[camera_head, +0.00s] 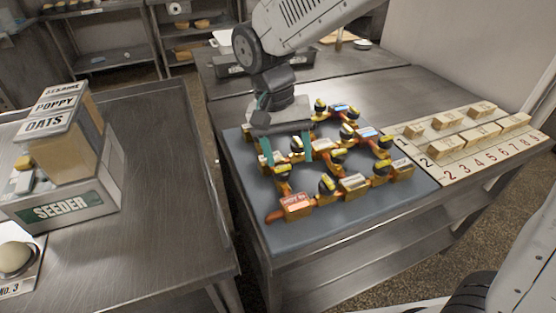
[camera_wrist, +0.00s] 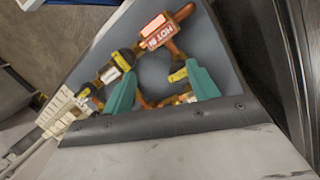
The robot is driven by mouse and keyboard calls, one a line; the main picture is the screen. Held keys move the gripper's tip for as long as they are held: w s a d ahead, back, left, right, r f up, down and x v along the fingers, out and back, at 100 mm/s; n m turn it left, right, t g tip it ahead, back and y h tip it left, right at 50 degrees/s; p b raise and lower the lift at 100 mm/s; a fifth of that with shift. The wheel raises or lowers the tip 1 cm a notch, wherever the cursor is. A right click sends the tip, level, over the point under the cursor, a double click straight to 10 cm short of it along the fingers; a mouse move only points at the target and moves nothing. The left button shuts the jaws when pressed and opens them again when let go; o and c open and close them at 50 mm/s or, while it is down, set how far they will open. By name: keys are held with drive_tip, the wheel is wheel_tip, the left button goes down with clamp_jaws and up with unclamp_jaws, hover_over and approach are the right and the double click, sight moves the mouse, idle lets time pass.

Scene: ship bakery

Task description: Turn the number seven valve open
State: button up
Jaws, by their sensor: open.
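A copper pipe manifold (camera_head: 353,184) with several black round valves with yellow handles lies on a blue-grey mat (camera_head: 330,228). One end block has a red label reading "HOT IN" (camera_wrist: 160,31); it also shows at the front of the manifold (camera_head: 297,203). My gripper (camera_head: 287,158) points down with two teal fingers spread over the left part of the manifold, and nothing is clearly held. In the wrist view, the gripper (camera_wrist: 162,86) has one yellow-handled valve (camera_wrist: 178,75) by its right finger and another (camera_wrist: 123,60) near its left. Valve numbers are not legible, so I cannot tell which is seven.
A numbered board (camera_head: 450,177) with several wooden blocks lies right of the mat. A seeder box (camera_head: 75,207) with stacked labelled boxes stands on the left table. A floor gap separates the tables. Shelves (camera_head: 110,60) stand behind.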

sight(281, 167)
drive_tip(key=w+a+m, duration=0.1)
drive_tip(key=m, duration=0.1)
drive_tip(key=w+a+m, duration=0.1)
drive_tip(key=w+m, duration=0.1)
drive_tip(key=shift+w+a+t, duration=0.3)
drive_tip(key=x, duration=0.7)
drive_tip(key=shift+d+f, duration=0.15)
